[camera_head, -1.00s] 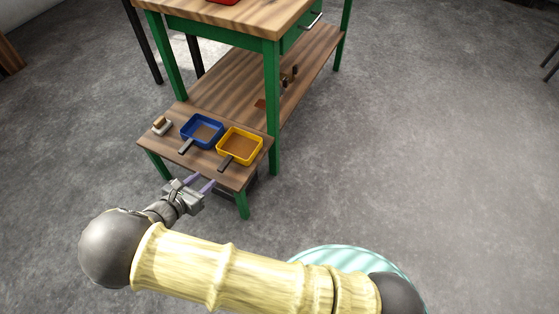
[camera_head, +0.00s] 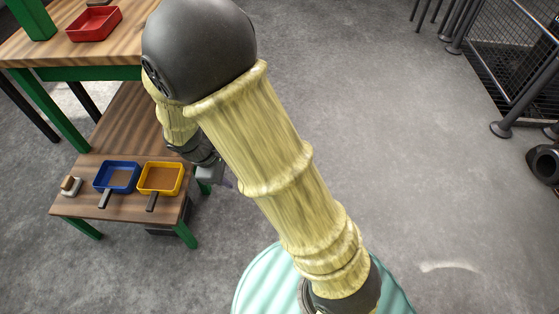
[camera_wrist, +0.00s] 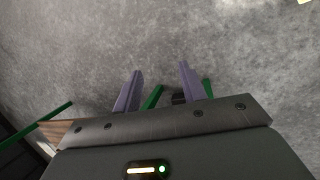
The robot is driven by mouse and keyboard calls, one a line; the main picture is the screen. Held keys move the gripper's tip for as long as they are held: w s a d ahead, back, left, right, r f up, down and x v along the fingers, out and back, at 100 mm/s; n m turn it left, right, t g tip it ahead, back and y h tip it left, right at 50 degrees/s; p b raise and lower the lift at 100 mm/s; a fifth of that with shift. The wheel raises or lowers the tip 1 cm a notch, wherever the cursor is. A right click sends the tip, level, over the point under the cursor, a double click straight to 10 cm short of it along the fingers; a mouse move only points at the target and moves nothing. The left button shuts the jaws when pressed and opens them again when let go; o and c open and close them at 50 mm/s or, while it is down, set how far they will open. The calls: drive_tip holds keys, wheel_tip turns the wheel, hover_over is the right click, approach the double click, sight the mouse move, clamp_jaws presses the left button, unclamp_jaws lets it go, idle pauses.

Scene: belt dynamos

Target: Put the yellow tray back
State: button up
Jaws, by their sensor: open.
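The yellow tray (camera_head: 160,178) sits on the low wooden side table, close to its right edge in the head view. Its dark handle points toward the front edge. A blue tray (camera_head: 117,176) stands just left of it, also with a dark handle. My gripper (camera_head: 226,183) is to the right of the side table, partly hidden behind my arm. The yellow tray does not show in the wrist view.
A small brush-like block (camera_head: 71,186) lies at the left of the side table (camera_head: 135,208). A green-legged workbench stands behind with a red tray (camera_head: 94,23) on top. Open floor lies to the right, with a railing (camera_head: 510,128) far right.

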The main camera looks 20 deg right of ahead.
drive_tip(key=s+d+r+m+y, duration=0.1)
drive_tip(key=s+d+r+m, duration=0.2)
drive_tip(key=d+m, duration=0.3)
drive_tip(key=s+d+r+m+t+y, duration=0.1)
drive_tip(key=s+d+r+m+y, duration=0.1)
drive_tip(key=s+d+r+m, duration=0.2)
drive_tip(key=shift+d+r+m+t+y, duration=0.3)
drive_tip(key=shift+d+m, duration=0.8)
drive_tip(key=shift+m, duration=0.1)
drive_tip(key=w+p+v, duration=0.3)
drive_tip(key=p+v, duration=1.1)
drive_tip(key=shift+r, duration=0.45)
drive_tip(key=shift+c, duration=0.6)
drive_tip(key=shift+w+d, duration=0.1)
